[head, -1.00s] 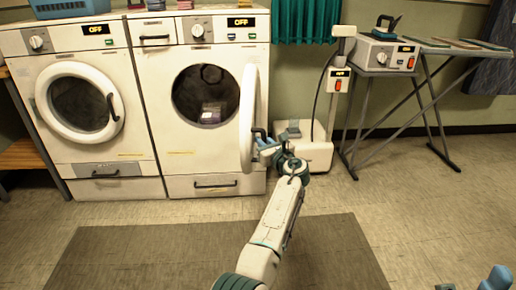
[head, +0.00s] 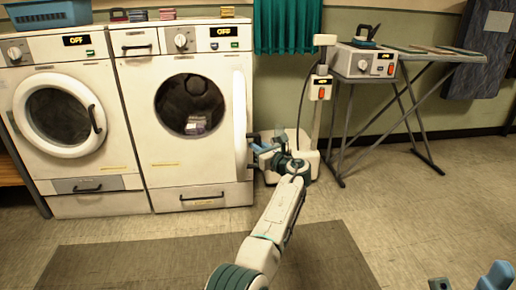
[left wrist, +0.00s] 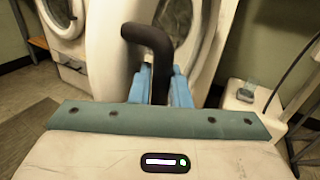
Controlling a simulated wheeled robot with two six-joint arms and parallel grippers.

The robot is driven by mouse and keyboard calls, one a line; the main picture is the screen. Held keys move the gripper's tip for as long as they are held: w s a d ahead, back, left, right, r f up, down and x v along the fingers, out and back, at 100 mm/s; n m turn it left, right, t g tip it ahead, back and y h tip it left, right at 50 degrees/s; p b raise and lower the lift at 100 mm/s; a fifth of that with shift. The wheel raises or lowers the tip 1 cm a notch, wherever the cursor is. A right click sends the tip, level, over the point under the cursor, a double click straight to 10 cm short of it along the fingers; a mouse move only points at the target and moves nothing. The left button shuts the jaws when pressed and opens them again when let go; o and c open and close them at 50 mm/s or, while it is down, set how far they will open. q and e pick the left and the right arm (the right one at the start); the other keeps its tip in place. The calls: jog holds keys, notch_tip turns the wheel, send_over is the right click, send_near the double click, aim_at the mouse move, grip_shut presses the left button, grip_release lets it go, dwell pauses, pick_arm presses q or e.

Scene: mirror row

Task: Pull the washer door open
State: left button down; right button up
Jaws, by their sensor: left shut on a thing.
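The washer (head: 185,165) is the white machine on the right of the pair. Its round door (head: 239,125) stands swung out at the right side, seen nearly edge-on. The opening (head: 190,105) is uncovered, with a small purplish item inside the dark drum. My left gripper (head: 262,150) is at the door's outer edge, its blue fingers shut on the dark door handle. The left wrist view shows the curved black handle (left wrist: 150,42) running down between the blue fingers (left wrist: 160,88).
A second machine (head: 90,160) with its round door closed stands at left. A white post unit (head: 306,160) stands close behind my left gripper. An ironing board (head: 435,55) is at right. Floor (head: 400,215) at right is clear; a dark mat (head: 110,270) lies in front.

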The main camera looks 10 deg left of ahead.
pick_arm(q)
jog(key=shift+w+a+r, duration=0.1)
jog(key=shift+a+r, duration=0.05)
jog(key=shift+r, duration=0.25)
jog(key=c, duration=1.5)
grip_release()
jog(key=shift+o, duration=0.5)
jog(key=shift+f, duration=0.35)
